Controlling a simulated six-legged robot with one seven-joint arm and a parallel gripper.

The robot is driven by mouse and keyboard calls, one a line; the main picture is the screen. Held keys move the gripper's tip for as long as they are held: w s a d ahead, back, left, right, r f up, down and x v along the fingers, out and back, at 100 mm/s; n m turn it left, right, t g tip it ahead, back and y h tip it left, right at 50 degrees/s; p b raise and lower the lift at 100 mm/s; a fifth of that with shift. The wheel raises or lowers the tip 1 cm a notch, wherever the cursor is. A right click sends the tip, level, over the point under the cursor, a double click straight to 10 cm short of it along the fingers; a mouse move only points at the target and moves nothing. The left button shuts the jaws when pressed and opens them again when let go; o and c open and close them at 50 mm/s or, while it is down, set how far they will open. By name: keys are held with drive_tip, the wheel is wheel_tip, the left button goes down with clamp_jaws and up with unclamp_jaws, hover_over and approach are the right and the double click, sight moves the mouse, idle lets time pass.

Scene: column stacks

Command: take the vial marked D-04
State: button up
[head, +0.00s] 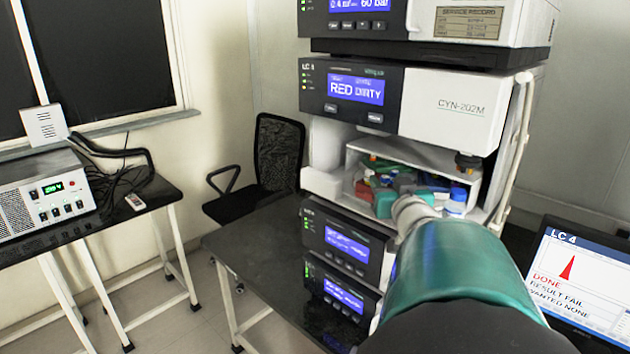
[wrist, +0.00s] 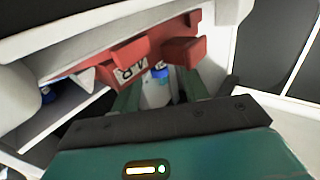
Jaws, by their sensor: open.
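A white vial (wrist: 157,92) with a blue cap stands between the fingers of my gripper (wrist: 160,88) in the wrist view. The fingers are open, one on each side of it; I cannot tell whether they touch it. No D-04 mark can be read on it. In the head view a blue-capped white vial (head: 455,203) is at the right of the open compartment (head: 420,155); I cannot tell whether it is the same one. My arm hides part of the compartment there.
Red blocks (wrist: 180,50) crowd close around the vial, one with a partly readable label. Red, green and blue items (head: 385,180) fill the compartment. White tubing (head: 515,150) runs down its right side. A screen (head: 580,285) reading "DONE, RESULT FAIL, WANTED NONE" stands at lower right.

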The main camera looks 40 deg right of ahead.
drive_tip(key=shift+w+d+f, duration=0.1)
drive_tip(key=shift+w+f, duration=0.05)
drive_tip(key=shift+w, duration=0.1)
drive_tip(key=shift+s, duration=0.3)
drive_tip(key=c, duration=0.6)
drive_tip(key=shift+w, duration=0.15)
drive_tip(key=shift+c, duration=1.4)
